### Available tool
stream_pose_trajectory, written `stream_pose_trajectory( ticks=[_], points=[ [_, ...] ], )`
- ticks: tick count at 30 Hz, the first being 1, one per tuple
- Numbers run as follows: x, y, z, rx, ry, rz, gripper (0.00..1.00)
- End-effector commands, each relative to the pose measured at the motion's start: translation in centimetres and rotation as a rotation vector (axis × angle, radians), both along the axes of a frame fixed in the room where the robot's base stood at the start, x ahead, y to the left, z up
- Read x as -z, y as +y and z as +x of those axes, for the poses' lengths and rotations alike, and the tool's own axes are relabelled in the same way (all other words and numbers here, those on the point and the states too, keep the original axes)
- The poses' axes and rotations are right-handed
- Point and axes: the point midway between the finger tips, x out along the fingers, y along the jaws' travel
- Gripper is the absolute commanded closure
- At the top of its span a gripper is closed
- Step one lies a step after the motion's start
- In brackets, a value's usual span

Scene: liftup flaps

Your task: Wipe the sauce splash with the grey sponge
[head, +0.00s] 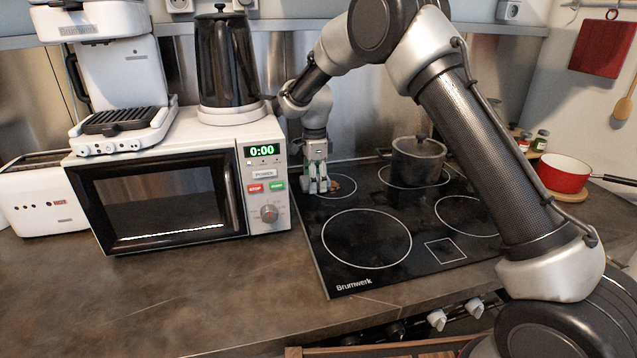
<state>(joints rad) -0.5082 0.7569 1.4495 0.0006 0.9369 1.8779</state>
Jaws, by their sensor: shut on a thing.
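My gripper (317,186) points down at the back left ring of the black hob, close to the microwave's right side. It is shut on the grey sponge, which is too small and too covered by the fingers to make out clearly. A reddish-brown patch, the sauce splash (343,184), shows on the hob just right of the fingertips. Part of it may be hidden behind the gripper. I cannot tell whether the sponge touches the glass.
The microwave (160,195) stands directly left of my gripper, with a black kettle (228,60) and a coffee machine (120,75) on top. A grey pot (417,163) stands on the back right ring. A red pan (564,174) is farther right. The front of the hob (366,238) is clear.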

Motion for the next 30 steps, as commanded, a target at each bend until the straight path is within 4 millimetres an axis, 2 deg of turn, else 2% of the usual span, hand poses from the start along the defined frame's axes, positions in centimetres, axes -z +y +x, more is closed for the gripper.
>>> stream_pose_trajectory(
  ticks=[3,10,19,30],
  points=[
    [-0.1,0.1,0.9,0.001,-0.001,0.000,0.78],
    [-0.1,-0.2,1.2,0.001,-0.001,0.000,0.78],
    [0.0,-2.8,1.8,0.002,-0.002,0.000,0.78],
    [0.2,-4.8,2.1,0.003,-0.001,0.000,0.78]
  ],
)
